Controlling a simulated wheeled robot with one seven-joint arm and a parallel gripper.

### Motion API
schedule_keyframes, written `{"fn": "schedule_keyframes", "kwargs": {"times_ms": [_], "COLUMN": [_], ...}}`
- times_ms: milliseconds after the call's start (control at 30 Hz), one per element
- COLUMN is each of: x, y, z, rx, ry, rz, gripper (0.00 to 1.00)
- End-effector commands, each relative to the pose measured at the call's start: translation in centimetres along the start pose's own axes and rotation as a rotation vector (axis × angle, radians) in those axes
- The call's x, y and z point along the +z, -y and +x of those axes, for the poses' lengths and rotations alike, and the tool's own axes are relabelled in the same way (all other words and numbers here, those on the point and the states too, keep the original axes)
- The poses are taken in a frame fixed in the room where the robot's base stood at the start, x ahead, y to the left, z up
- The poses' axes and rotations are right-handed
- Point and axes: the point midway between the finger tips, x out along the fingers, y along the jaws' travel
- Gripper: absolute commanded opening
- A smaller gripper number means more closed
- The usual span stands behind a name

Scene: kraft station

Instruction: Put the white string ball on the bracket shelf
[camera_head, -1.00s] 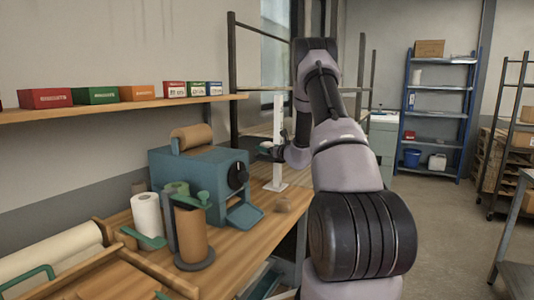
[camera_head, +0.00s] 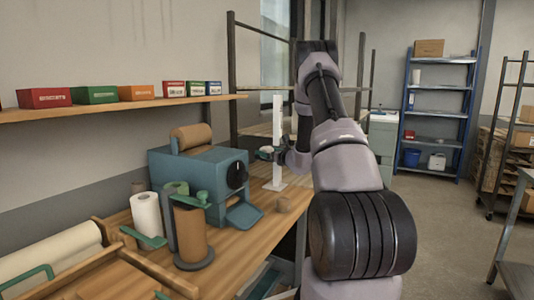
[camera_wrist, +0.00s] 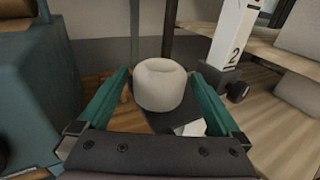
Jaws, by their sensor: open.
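The white string ball (camera_wrist: 160,85) is between the two green fingers of my gripper (camera_wrist: 161,75) in the wrist view. The gripper is open, with a narrow gap on each side of the ball. The ball appears to rest on a dark flat plate (camera_wrist: 165,120), which looks like the bracket shelf. A white post (camera_wrist: 232,38) marked "2" stands just behind and to the right. In the head view, the post (camera_head: 277,125) rises from the bench and my gripper (camera_head: 268,153) is beside it; the ball is small and hard to make out there.
A teal machine (camera_head: 205,180) stands left of the post, close to the gripper. A white roll (camera_head: 146,215) and a brown roll on a stand (camera_head: 192,235) are nearer on the wooden bench (camera_head: 240,243). A wall shelf (camera_head: 130,107) holds several small boxes.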

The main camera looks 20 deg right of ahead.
Motion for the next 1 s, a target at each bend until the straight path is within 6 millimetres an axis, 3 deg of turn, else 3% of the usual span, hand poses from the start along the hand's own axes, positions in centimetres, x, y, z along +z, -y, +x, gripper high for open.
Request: {"fn": "schedule_keyframes", "kwargs": {"times_ms": [400,567,667,767,867,1000], "x": [0.1,0.1,1.1,4.0,8.2,12.9], "y": [0.1,0.0,-1.1,-4.8,-10.9,-20.0], "z": [-8.6,-10.2,-10.4,-10.4,-11.3,-15.1], "rx": [-0.003,0.000,0.034,0.147,0.329,0.608], "ry": [0.000,0.001,0.002,0.004,0.000,-0.022], "rz": [0.003,0.000,-0.017,-0.078,-0.194,-0.425], "gripper": [1.00,1.00,1.00,1.00,1.00,1.00]}}
